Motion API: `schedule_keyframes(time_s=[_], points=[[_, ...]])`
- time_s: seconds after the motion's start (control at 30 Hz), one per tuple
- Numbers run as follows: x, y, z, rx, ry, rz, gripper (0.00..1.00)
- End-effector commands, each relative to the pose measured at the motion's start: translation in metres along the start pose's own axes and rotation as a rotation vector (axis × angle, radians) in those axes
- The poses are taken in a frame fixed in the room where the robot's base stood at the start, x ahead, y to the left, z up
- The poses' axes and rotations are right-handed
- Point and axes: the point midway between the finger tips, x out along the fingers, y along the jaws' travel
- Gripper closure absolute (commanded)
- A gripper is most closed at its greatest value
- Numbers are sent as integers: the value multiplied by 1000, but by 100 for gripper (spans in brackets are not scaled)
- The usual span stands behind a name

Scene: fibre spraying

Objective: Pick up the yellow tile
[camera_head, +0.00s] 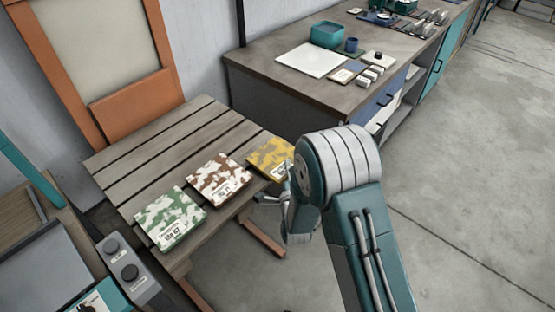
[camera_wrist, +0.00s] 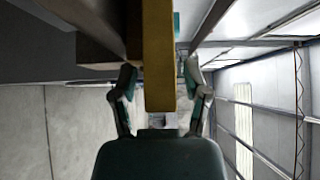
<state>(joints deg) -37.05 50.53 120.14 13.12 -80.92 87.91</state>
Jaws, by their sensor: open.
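The yellow and white patterned tile (camera_head: 268,154) lies flat at the right end of the slatted wooden table (camera_head: 140,148), by its front edge. My gripper (camera_head: 284,190) is at that edge, close to the tile's near right corner and partly hidden by my arm. In the wrist view the tile's yellow edge (camera_wrist: 158,60) runs between the two fingers of my open gripper (camera_wrist: 160,82). A gap shows between the tile and the right finger; contact on the left side is hard to tell.
A brown and white tile (camera_head: 218,179) and a green and white tile (camera_head: 170,217) lie in a row to the left on the same table. A workbench (camera_head: 270,88) with a teal bin (camera_head: 326,35) stands behind. The floor at right is clear.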

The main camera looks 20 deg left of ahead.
Motion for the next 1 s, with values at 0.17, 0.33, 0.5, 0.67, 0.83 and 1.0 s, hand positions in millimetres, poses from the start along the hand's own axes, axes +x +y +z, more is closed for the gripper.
schedule_keyframes(time_s=[0.17, 0.33, 0.5, 0.67, 0.83, 1.0], points=[[0, 0, 0, 0, 0, 0, 80], [0, 0, 0, 0, 0, 1, 100], [0, 0, 0, 1, 0, -1, 100], [0, -2, 0, 1, 0, 0, 100], [0, -21, 0, 2, 1, -6, 100], [-10, -52, -13, 2, 4, -7, 100]])
